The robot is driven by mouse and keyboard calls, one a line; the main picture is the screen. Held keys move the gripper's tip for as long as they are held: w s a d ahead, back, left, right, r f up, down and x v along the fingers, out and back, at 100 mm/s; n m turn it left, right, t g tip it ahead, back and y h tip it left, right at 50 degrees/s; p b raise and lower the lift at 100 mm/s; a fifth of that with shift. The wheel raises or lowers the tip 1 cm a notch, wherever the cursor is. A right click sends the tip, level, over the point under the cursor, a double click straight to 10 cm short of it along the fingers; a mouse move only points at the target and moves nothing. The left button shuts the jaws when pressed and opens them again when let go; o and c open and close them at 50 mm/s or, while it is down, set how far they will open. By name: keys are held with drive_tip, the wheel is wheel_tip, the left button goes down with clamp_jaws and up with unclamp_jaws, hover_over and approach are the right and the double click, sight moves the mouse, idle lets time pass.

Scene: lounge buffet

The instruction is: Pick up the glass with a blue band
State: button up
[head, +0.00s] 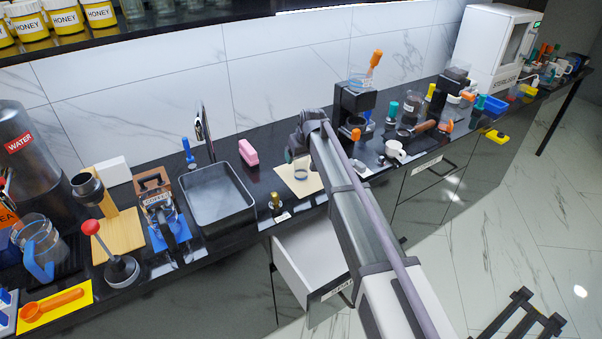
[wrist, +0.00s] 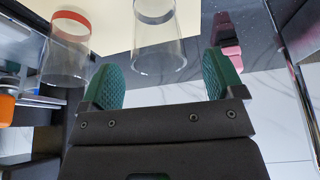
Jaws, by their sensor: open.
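A clear glass (wrist: 158,48) stands on a cream mat (wrist: 108,18) in the wrist view, beyond the gap between my fingers. Only part of its band shows at the picture's top edge, and its colour is hard to tell. A glass with a grey-blue band (head: 300,174) shows on the mat in the head view. A second glass with a red band (wrist: 68,48) stands to the left in the wrist view. My gripper (wrist: 161,82) is open and empty, with green pads apart on either side of the clear glass's line. In the head view my arm hides the fingers.
A pink block (head: 248,152) lies left of the mat, beside a grey sink basin (head: 216,196). An open white drawer (head: 312,262) juts out below the counter. A coffee machine (head: 353,112) and a white cup (head: 395,150) stand to the right.

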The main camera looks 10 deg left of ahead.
drive_tip(key=b+x, duration=0.3)
drive_tip(key=x, duration=0.2)
drive_tip(key=shift+d+f, duration=0.1)
drive_tip(key=shift+s+r, duration=0.1)
drive_tip(key=shift+r, duration=0.2)
drive_tip(key=c, duration=1.1)
wheel_tip(320, 180, up, 10)
drive_tip(key=p, duration=1)
drive_tip(key=shift+r, duration=0.15)
drive_tip(key=shift+f, duration=0.2)
